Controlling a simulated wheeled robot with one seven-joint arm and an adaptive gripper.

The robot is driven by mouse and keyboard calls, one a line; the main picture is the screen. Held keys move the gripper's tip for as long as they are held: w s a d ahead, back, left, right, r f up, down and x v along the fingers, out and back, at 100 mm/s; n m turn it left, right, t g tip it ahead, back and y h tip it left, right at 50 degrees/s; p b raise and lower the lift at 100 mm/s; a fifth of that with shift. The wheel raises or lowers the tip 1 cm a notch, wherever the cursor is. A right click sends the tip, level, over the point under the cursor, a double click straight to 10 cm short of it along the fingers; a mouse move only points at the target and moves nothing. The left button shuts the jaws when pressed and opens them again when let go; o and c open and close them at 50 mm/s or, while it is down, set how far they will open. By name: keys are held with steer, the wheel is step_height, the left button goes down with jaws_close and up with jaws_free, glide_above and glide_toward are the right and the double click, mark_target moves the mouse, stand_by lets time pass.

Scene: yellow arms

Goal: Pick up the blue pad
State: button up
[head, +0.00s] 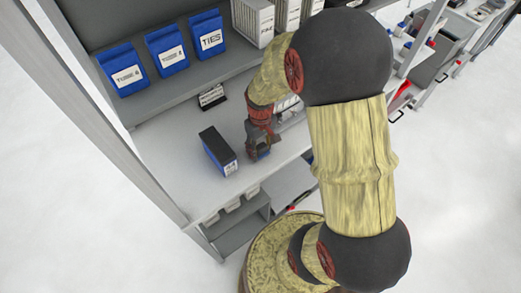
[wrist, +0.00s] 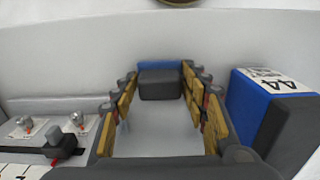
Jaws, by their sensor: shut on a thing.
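My gripper (wrist: 160,92) is shut on a small pad, blue on one part and dark grey on the other. The blue pad (wrist: 160,66) sits between the fingertips in the wrist view, with finger links along both its sides. In the head view my gripper (head: 260,150) is low over the light bench top, at the end of my yellow arm. The pad is small and partly hidden by the fingers there. I cannot tell whether it touches the bench.
A black and blue box with a white label (head: 218,151) stands close left of my gripper, and at right in the wrist view (wrist: 270,105). Several blue bags (head: 165,50) and white binders line the shelf behind. A grey post (head: 95,110) rises at left. Small fittings (wrist: 50,135) lie opposite the box.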

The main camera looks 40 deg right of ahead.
steer(key=shift+r, duration=0.1)
steer(key=shift+w+r, duration=0.1)
steer(key=shift+r, duration=0.5)
steer(key=s+d+r+p, duration=0.3)
steer(key=s+d+r, duration=0.5)
steer(key=s+r, duration=0.3)
steer(key=shift+s+r, duration=0.3)
steer(key=shift+d, duration=0.1)
steer(key=o, duration=0.8)
steer(key=shift+c, duration=0.2)
steer(key=c, duration=0.4)
